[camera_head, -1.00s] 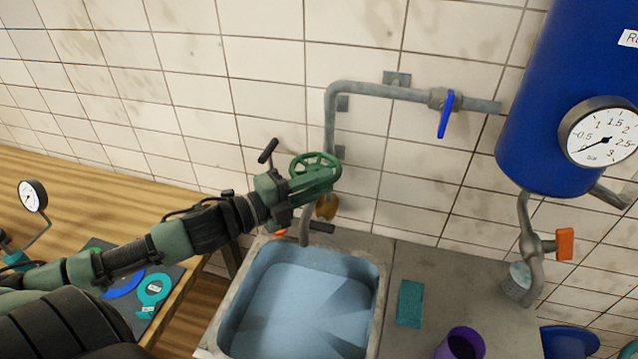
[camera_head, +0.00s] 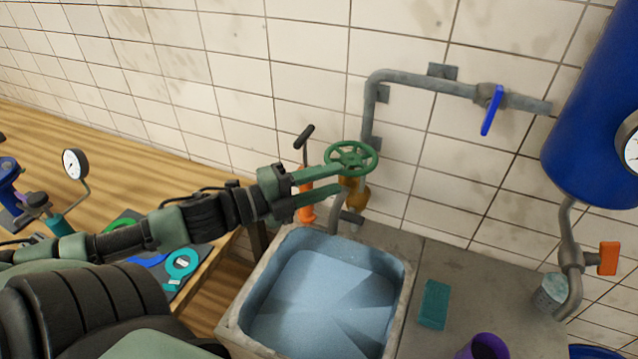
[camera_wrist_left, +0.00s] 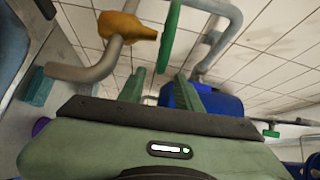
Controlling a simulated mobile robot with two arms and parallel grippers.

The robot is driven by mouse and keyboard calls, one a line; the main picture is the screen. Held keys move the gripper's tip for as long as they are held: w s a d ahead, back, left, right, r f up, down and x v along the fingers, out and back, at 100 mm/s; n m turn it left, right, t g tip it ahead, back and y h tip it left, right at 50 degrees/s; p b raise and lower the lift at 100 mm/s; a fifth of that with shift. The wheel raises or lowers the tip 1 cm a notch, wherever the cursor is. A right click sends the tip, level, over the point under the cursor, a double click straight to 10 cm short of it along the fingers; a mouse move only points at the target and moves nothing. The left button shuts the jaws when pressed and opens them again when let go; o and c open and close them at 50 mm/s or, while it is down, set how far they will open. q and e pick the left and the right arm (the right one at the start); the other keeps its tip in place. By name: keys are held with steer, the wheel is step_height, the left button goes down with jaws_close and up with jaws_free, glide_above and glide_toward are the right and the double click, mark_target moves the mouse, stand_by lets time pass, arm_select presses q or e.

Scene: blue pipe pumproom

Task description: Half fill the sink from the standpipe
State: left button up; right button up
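The standpipe (camera_head: 368,120) runs down the tiled wall to a brass valve body (camera_head: 357,197) with a green handwheel (camera_head: 351,157). Its grey spout (camera_head: 337,212) hangs over the back of the sink (camera_head: 402,300). The basin inside is pale blue; I cannot tell its water level. My left gripper (camera_head: 342,178) is open, its two green fingers apart and reaching toward the wheel from the left. In the left wrist view the fingers (camera_wrist_left: 160,88) are apart with nothing clearly between them, and the handwheel (camera_wrist_left: 168,38) shows edge-on just beyond. My right gripper is out of view.
A blue lever (camera_head: 492,110) hangs across the upper pipe. An orange pump (camera_head: 307,205) stands behind my left gripper. A teal sponge (camera_head: 433,304) and purple cup (camera_head: 487,347) sit right of the sink. The blue tank (camera_head: 590,130) has an orange-handled valve (camera_head: 608,258).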

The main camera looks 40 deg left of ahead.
arm_select(q)
steer(key=shift+v, duration=0.9)
